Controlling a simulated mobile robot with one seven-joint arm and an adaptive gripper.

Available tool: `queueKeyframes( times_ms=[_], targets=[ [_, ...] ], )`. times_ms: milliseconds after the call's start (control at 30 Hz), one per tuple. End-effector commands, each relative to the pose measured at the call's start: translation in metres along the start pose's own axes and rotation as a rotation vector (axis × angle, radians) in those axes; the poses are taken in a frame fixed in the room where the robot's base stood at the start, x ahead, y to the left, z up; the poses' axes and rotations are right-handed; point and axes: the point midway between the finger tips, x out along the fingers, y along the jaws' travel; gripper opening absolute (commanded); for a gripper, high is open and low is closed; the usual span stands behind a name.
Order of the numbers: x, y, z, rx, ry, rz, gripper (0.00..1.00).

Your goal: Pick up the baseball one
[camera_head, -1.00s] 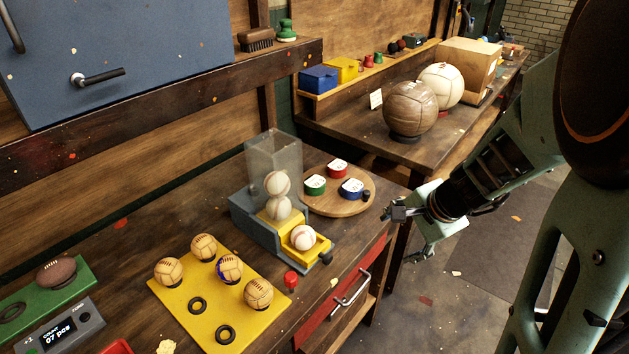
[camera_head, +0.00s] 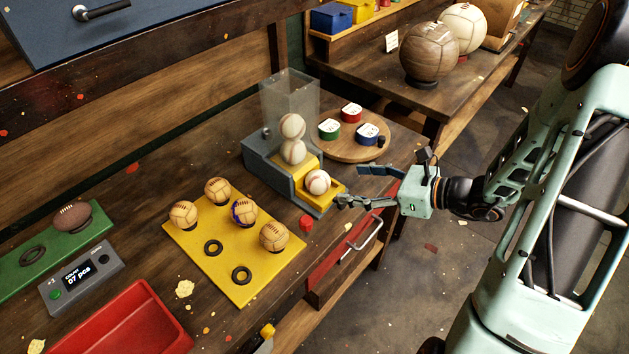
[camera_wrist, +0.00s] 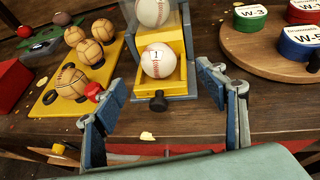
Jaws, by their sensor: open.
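A white baseball with red stitching (camera_head: 317,182) sits in the yellow tray at the front of a grey dispenser (camera_head: 262,165). In the wrist view the same baseball (camera_wrist: 159,61) shows a "1" on its face. Two more baseballs are stacked behind it, the upper one (camera_head: 292,126) inside the clear chute. My gripper (camera_head: 352,186) is open and empty, just right of the front baseball and apart from it. In the wrist view my gripper (camera_wrist: 165,108) has its two fingers spread, with the front baseball ahead between them.
A yellow board (camera_head: 212,258) with several tan balls and black rings lies left of the dispenser. A round wooden board (camera_head: 350,146) with red, green and blue tins stands behind right. A small red knob (camera_head: 306,223) and a red bin (camera_head: 125,325) are nearer the front.

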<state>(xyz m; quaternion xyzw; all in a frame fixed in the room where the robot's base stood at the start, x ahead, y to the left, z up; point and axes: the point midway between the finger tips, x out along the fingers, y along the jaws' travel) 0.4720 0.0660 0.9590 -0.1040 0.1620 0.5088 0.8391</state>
Motion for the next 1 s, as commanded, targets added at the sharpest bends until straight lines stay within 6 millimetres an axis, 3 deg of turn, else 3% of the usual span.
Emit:
queueKeyframes(
  times_ms=[133,433,700,1000],
  targets=[
    [0.026,0.002,0.000,-0.001,0.001,0.006,0.66],
    [0.053,0.003,0.001,-0.003,0.003,0.006,0.66],
    [0.090,0.004,0.000,-0.003,0.005,0.004,0.66],
    [0.095,0.004,-0.001,-0.003,0.005,0.002,0.65]
  ],
)
